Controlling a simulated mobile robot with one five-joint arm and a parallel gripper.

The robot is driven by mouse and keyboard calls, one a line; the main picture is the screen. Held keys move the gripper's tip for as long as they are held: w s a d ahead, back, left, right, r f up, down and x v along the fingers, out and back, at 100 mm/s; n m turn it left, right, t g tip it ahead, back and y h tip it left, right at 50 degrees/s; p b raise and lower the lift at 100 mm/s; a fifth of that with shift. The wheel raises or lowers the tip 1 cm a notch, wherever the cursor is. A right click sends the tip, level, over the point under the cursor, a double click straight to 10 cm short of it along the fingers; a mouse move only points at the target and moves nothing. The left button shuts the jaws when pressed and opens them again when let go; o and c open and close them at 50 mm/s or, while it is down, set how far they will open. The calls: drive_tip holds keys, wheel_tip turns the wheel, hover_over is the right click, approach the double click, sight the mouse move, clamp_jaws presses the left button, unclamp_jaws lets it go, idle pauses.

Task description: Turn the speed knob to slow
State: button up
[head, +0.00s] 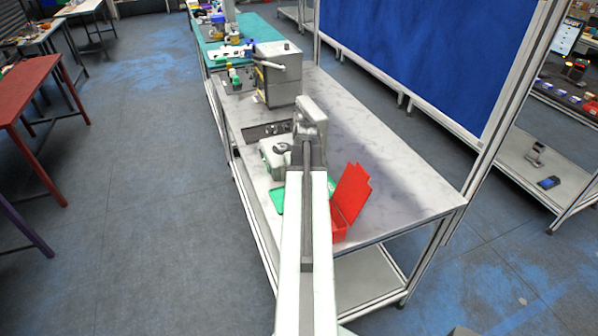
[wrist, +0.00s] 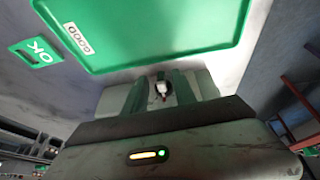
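I cannot make out a knob marked for speed in either view. In the head view a dark control strip (head: 267,130) with small controls lies on the table, left of my arm's end.
A green plate marked GOOD (wrist: 150,30) and a small green OK label (wrist: 36,52) fill the upper wrist view. In the head view a red bin (head: 349,195) stands right of my arm and a grey box machine (head: 280,78) stands behind. The table's right side (head: 400,170) is clear.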

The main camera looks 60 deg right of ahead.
drive_tip(key=shift+r, duration=0.1)
drive_tip(key=shift+r+p, duration=0.35)
drive_tip(key=shift+p, duration=0.05)
drive_tip(key=p+v, duration=0.6)
drive_tip(key=v, duration=0.1)
drive_tip(key=shift+a, duration=0.15)
drive_tip(key=shift+f, duration=0.1)
